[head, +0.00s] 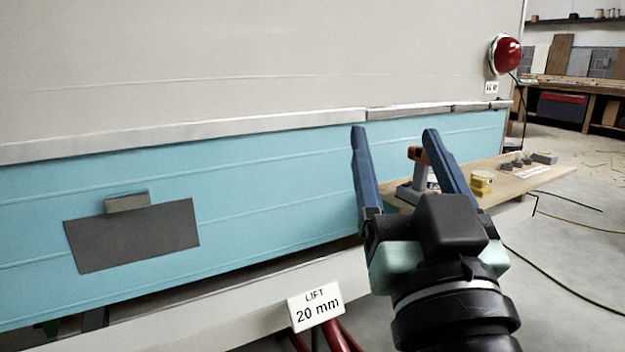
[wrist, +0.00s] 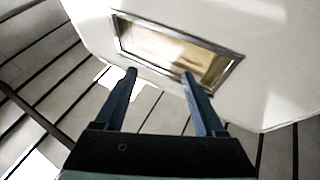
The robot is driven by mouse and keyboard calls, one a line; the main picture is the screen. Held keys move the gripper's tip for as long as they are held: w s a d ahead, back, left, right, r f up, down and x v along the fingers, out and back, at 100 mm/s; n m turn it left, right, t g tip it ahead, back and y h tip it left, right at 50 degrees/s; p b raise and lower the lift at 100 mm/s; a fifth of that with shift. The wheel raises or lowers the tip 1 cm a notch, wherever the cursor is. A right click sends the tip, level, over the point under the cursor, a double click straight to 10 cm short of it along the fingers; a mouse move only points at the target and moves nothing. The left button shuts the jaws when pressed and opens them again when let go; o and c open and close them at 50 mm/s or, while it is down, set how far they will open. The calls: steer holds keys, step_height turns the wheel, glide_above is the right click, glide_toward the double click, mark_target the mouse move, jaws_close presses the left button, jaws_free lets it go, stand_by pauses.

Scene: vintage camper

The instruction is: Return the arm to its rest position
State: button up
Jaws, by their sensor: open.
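My gripper (head: 392,132) is raised in front of the camper's side in the head view, its two blue fingers spread apart and pointing up. Nothing shows between the fingertips. In the wrist view my gripper (wrist: 160,75) is also open and empty. Beyond it there is a pale wall with a metal-framed window (wrist: 180,50). The camper wall (head: 260,200) is cream above and turquoise below, with a metal trim strip between. My arm hides part of the wall and shelf.
A wooden board (head: 540,172) at right carries an orange-and-grey tool (head: 416,175), a yellow item (head: 482,183) and several small dark pieces. A "LIFT 20 mm" sign (head: 316,306) stands below on red supports. A grey plate (head: 133,236) is on the wall. Cables cross the floor at right.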

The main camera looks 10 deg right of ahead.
steer(key=s+a+r+n+t+y+p, duration=0.2)
steer(key=s+a+r+t+p, duration=0.35)
steer(key=a+r, duration=0.8)
step_height(320, 180, up, 39)
steer(key=s+d+g+p, duration=0.1)
steer(key=d+p, duration=0.1)
steer(key=p, duration=3.3)
steer(key=shift+s+m+p, duration=0.25)
steer(key=shift+m+p, duration=0.05)
steer(key=shift+f, duration=0.1)
